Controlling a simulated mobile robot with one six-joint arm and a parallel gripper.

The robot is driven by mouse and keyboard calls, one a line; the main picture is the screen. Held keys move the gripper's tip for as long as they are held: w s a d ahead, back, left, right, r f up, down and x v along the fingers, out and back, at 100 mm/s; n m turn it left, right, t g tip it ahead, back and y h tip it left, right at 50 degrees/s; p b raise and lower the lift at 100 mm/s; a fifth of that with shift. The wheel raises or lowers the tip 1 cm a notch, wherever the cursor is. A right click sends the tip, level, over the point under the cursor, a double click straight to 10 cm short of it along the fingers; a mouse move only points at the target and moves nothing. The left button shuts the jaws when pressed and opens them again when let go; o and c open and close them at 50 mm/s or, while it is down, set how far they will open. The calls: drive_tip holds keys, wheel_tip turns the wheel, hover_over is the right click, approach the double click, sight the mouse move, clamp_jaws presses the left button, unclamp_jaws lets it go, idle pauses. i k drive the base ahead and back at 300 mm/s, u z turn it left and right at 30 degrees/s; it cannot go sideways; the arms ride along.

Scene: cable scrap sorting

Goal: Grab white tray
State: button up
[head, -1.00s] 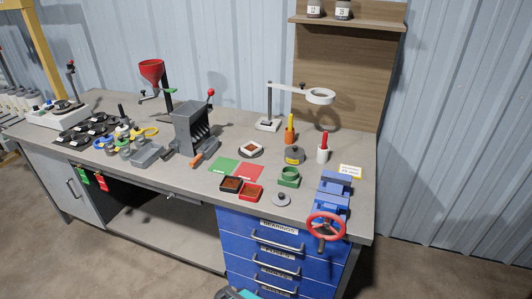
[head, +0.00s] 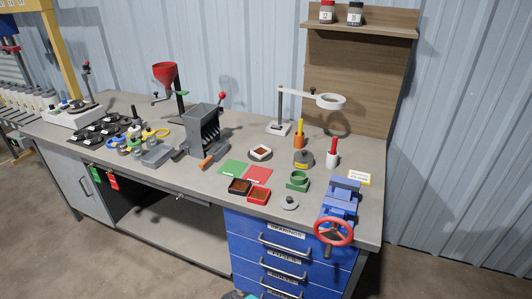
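The white tray (head: 251,153) is small and pale, with angled corners and brown material in it. It sits upright on the grey workbench, behind the green and red mats and left of the grey lidded pot (head: 304,160). Nothing touches it that I can see. My gripper does not show clearly in the head view. Only a small dark and teal shape (head: 236,295) cuts the bottom edge, too little to tell what it is.
Near the tray are the green mat (head: 232,168), red mat (head: 258,175), black tray (head: 240,187), red tray (head: 258,195) and ring lamp (head: 330,101). A grey hand-press (head: 203,130) stands left. The blue vice (head: 340,203) is at the front right.

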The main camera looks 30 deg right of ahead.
sight(260, 152)
drive_tip(key=z, duration=0.8)
drive_tip(key=k, duration=0.95)
drive_tip(key=u, duration=0.05)
drive_tip(key=i, duration=0.9)
drive_tip(key=z, duration=0.05)
